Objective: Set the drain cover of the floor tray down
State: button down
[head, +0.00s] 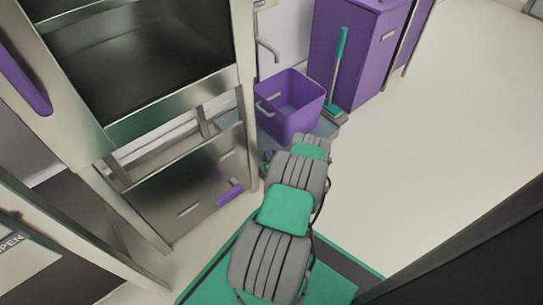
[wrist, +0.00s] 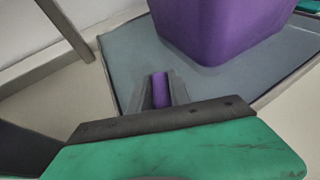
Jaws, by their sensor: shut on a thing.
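My gripper (wrist: 161,80) is shut on a narrow purple piece (wrist: 160,92), which looks like the grip of the drain cover. The rest of the cover cannot be made out. The blue-grey floor tray (wrist: 125,62) lies beyond and below the fingers in the wrist view. Whether the held piece touches the tray cannot be told. In the head view my arm hides most of the gripper, and a part of the tray (head: 263,137) shows beside the purple bin.
A purple bin (head: 289,112) stands on the tray, close beyond my gripper. A green-handled brush (head: 340,65) leans against a purple cabinet (head: 345,45) to the right. A steel rack (head: 247,110) stands close on the left. The floor at right is clear.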

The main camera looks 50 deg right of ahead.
jog(key=c, duration=1.2)
grip_release()
jog(key=shift+f, duration=0.1)
jog(key=shift+s+a+r, duration=0.15)
jog(key=shift+s+r, duration=0.1)
jog(key=shift+r, duration=0.05)
jog(key=p+v, duration=0.5)
jog(key=v, duration=0.6)
jog(key=shift+a, duration=0.2)
jog(key=shift+s+r, duration=0.1)
